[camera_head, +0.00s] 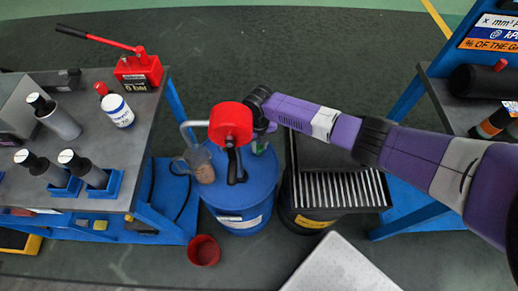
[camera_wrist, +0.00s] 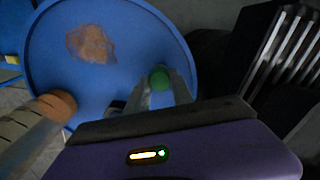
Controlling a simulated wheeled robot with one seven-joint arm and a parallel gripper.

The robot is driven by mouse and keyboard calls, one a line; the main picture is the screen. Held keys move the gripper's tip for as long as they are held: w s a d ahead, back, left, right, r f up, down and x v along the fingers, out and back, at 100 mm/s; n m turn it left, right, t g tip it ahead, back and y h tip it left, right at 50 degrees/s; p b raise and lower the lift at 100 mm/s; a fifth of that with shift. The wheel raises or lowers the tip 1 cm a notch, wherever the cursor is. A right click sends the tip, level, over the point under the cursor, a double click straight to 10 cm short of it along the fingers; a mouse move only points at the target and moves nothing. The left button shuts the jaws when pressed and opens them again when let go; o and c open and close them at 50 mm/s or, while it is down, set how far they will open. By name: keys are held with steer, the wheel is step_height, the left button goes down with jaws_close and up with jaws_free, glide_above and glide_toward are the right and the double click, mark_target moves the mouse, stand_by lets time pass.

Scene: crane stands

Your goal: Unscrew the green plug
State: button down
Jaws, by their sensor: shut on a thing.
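The green plug (camera_wrist: 159,78) sits on the top of a blue drum (camera_head: 262,178), near the rim. In the wrist view my gripper (camera_wrist: 162,86) has its two fingers on either side of the plug, shut on it. In the head view my gripper (camera_head: 262,143) reaches down from the right onto the drum top, and only a little of the plug (camera_head: 258,149) shows beneath it. The drum top also fills much of the wrist view (camera_wrist: 120,75). Whether the plug's thread is engaged is hidden.
A red-headed pump (camera_head: 231,122) stands on the drum close to my gripper. A metal jug (camera_head: 200,165) is on the drum's left. A black drum with a slatted grate (camera_head: 340,190) stands right. Benches flank both sides. A red cup (camera_head: 204,251) is on the floor.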

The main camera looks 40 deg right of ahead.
steer(key=n, duration=0.5)
steer(key=shift+b, duration=0.35)
steer(key=shift+w+d+f+n+b, duration=0.15)
steer(key=shift+n+b, duration=0.35)
steer(key=shift+b, duration=0.55)
steer(key=n+b, duration=0.1)
steer(key=b, duration=0.2)
steer(key=shift+n+b, duration=0.3)
steer(key=shift+b, duration=0.05)
steer(key=b, duration=0.2)
steer(key=shift+w+n+b, duration=0.15)
steer(key=shift+n+b, duration=0.2)
steer(key=shift+n, duration=0.05)
steer(key=shift+r+p, duration=1.9)
steer(key=shift+r, duration=0.4)
